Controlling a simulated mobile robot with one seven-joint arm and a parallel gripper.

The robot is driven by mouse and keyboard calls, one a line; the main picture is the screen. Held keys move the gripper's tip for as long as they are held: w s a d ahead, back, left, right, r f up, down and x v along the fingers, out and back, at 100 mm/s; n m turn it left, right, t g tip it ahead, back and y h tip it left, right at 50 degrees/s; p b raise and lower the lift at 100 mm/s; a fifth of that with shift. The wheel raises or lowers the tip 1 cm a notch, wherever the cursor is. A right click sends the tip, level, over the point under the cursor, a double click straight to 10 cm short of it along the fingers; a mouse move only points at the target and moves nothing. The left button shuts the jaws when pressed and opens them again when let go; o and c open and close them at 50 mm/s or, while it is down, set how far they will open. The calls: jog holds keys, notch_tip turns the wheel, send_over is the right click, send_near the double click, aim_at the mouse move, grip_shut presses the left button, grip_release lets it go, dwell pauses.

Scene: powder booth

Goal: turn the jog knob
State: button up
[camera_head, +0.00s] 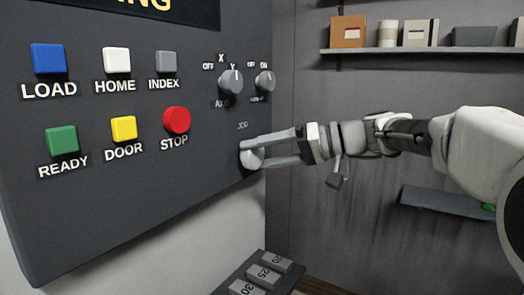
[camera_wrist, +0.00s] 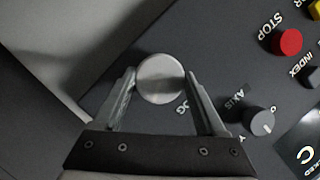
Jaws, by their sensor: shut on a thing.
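The jog knob (camera_head: 252,157) is a round light-grey knob low on the right side of the dark control panel (camera_head: 100,220), under the label JOG. My gripper (camera_head: 262,154) reaches it from the right with its fingers on either side of the knob, shut on it. In the wrist view the jog knob (camera_wrist: 160,78) sits between the two fingertips of my gripper (camera_wrist: 160,88), its round face towards the camera. The fingers partly hide the knob's sides in the head view.
Above the jog knob are the axis knob (camera_head: 230,82) and a smaller knob (camera_head: 265,82). The red STOP button (camera_head: 176,120) is up and left. Several other coloured buttons fill the panel. A shelf (camera_head: 420,50) with boxes hangs at the back right. Numbered grey blocks (camera_head: 264,277) lie below.

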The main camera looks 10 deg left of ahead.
jog(key=m+g+y+p, duration=0.1)
jog(key=m+y, duration=0.1)
jog(key=m, duration=0.3)
jog(key=shift+w+p, duration=0.1)
jog(key=shift+p, duration=0.3)
jog(key=m+y+p, duration=0.1)
jog(key=m+y, duration=0.1)
jog(key=m, duration=0.2)
jog(key=shift+f+p, duration=0.1)
jog(key=shift+p, duration=0.3)
jog(key=shift+f+m+y+p, duration=0.1)
jog(key=shift+m+y+p, duration=0.5)
jog(key=shift+m, duration=1.1)
jog(key=shift+t, duration=0.3)
jog(key=o, duration=1.3)
jog(key=shift+f, duration=0.1)
jog(key=d+f, duration=0.1)
jog(key=d, duration=0.4)
jog(key=d+f, duration=0.1)
jog(key=d, duration=0.5)
jog(key=s+d+f, duration=0.1)
jog(key=d, duration=0.5)
jog(key=shift+d+f, duration=0.1)
